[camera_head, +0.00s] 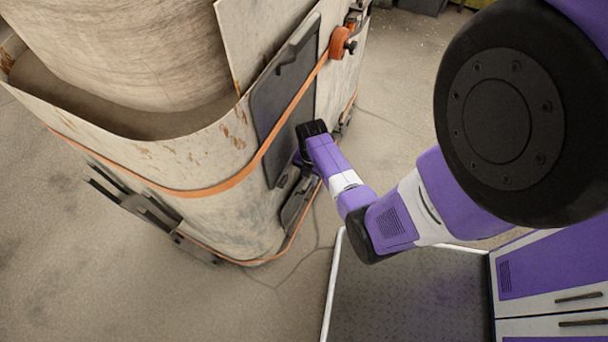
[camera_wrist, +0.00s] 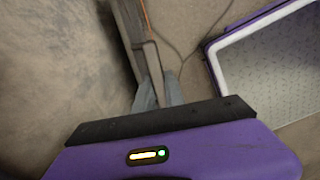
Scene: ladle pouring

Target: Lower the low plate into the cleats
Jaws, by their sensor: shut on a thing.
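A dark grey piece (camera_head: 296,205), apparently the low plate, sits low on the right side of the big scuffed vessel, just below my gripper (camera_head: 294,176). My black and purple wrist partly covers that spot, and the fingertips are hard to make out there. In the wrist view, my gripper (camera_wrist: 159,90) has its two grey fingers closed on a narrow strip (camera_wrist: 153,66), seen nearly edge-on. The cleats cannot be told apart clearly, so I cannot tell whether the plate touches them.
A larger dark panel (camera_head: 268,105) with a handle lies against the vessel (camera_head: 190,160) above my gripper. An orange strap (camera_head: 215,190) rings the vessel. Dark brackets (camera_head: 145,207) stick out at left. A thin cable (camera_head: 300,262) lies on the open floor.

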